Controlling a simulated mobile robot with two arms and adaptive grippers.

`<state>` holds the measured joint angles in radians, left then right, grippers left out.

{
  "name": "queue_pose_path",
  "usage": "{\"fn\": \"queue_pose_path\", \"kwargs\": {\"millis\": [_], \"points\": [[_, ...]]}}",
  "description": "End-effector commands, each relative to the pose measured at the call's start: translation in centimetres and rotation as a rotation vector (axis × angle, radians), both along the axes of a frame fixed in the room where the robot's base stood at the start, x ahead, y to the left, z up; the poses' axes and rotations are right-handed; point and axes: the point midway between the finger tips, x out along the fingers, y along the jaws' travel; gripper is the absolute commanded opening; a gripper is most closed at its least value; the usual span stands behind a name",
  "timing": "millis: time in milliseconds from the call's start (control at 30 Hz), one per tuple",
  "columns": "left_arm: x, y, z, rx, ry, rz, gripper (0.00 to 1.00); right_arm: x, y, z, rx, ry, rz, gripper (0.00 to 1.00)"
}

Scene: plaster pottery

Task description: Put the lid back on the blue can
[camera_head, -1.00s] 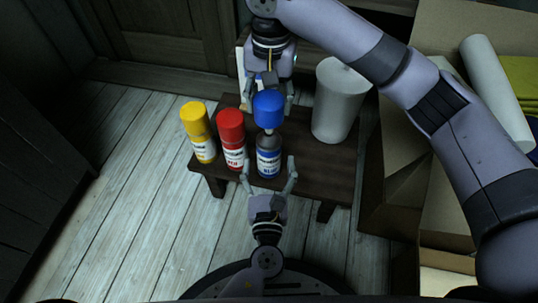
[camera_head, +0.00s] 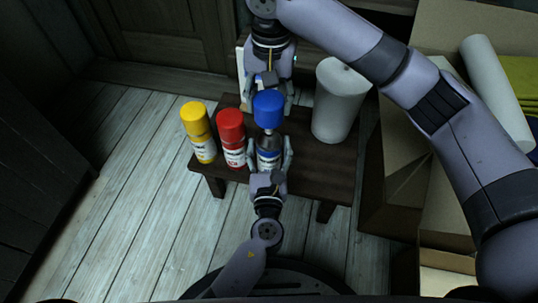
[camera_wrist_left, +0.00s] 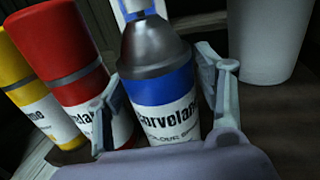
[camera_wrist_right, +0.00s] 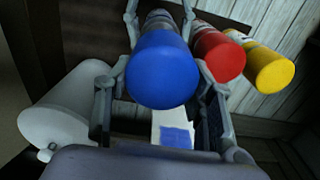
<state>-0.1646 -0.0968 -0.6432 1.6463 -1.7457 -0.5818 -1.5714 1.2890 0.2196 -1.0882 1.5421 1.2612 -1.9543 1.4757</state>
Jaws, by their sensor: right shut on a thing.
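The blue can (camera_head: 268,155) stands upright on the dark bench, with its grey shoulder and white nozzle showing in the left wrist view (camera_wrist_left: 163,95). My right gripper (camera_head: 268,98) reaches in from the far side and is shut on the lid, also seen in the right wrist view (camera_wrist_right: 162,72). My left gripper (camera_head: 268,148) is open, one finger on each side of the can, with small gaps visible.
A red can (camera_head: 231,140) stands close on the left of the blue can, with a yellow can (camera_head: 198,133) beyond it. A white cylindrical vessel (camera_head: 338,100) stands to the right on the bench (camera_head: 312,180). Cardboard boxes (camera_head: 405,195) lie at right.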

Motion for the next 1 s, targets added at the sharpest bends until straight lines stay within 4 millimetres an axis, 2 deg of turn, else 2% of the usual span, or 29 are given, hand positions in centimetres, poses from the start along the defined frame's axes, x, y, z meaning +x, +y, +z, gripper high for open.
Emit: {"fn": "queue_pose_path", "kwargs": {"millis": [67, 867, 1000], "points": [[-0.02, 0.01, -0.01, 0.000, 0.000, 0.000, 0.55, 0.00, 0.01, 0.01, 0.000, 0.000, 0.000, 0.35], [-0.02, 0.02, -0.02, 0.001, 0.000, 0.000, 0.02, 0.00, 0.00, 0.00, 0.000, 0.000, 0.000, 0.35], [-0.02, 0.02, -0.03, 0.001, 0.000, 0.000, 0.01, -0.02, -0.01, -0.40, -0.001, 0.001, 0.000, 0.35]]}}
